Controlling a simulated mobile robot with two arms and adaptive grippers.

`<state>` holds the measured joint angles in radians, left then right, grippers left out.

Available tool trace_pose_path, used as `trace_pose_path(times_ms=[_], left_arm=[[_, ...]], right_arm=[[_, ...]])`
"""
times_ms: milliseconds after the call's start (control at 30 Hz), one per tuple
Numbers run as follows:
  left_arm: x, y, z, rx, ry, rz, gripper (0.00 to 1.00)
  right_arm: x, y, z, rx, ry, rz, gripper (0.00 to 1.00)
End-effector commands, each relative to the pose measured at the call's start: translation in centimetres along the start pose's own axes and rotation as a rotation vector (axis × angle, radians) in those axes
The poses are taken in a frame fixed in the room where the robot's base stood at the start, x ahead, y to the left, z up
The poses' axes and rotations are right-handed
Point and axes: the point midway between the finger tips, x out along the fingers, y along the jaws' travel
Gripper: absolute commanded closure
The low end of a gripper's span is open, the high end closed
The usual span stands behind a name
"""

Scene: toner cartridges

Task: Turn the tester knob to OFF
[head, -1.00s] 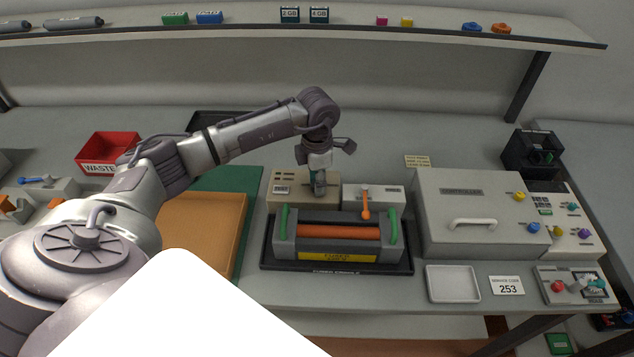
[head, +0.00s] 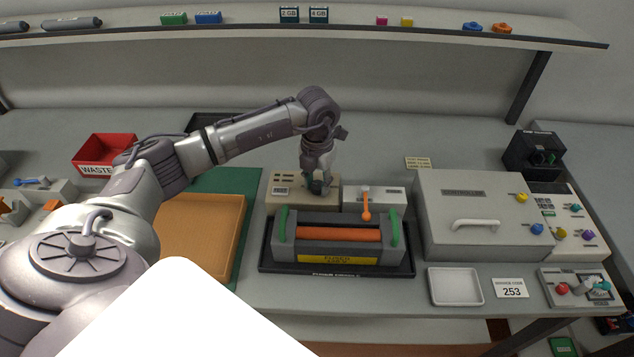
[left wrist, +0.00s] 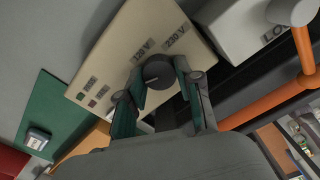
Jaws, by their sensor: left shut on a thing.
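The tester is a beige box (head: 284,191) behind the fuser unit; its face (left wrist: 118,47) fills much of the left wrist view. In the head view my left gripper (head: 317,186) points down onto the tester and hides the knob. I cannot read which mark the knob points to. My right gripper is not in view.
The fuser unit (head: 338,255) with green handles stands just in front of the tester. A white box with an orange lever (head: 366,205) is close on the right. The controller (head: 465,210) stands farther right. An orange tray (head: 240,225) lies left.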

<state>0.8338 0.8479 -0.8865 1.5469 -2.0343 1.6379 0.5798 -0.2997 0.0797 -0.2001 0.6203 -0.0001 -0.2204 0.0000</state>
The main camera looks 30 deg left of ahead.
Motion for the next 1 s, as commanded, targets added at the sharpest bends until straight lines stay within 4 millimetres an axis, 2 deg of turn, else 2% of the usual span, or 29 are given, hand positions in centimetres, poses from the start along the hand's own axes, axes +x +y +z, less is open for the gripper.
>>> trace_pose_path(times_ms=[567, 600, 733, 1000], left_arm=[[-0.1, 0.04, 0.07, -0.034, -0.002, 0.0, 1.0], [-0.1, 0.04, 0.07, -0.034, -0.002, 0.0, 0.62], [-0.08, 0.03, 0.05, -0.033, -0.002, 0.0, 0.4], [-0.06, 0.01, 0.02, -0.032, -0.001, 0.0, 0.4]], right_arm=[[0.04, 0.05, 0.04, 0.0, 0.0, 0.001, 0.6], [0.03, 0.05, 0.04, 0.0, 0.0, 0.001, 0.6], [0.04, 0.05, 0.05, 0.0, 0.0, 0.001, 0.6], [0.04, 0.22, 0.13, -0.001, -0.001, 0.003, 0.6]])
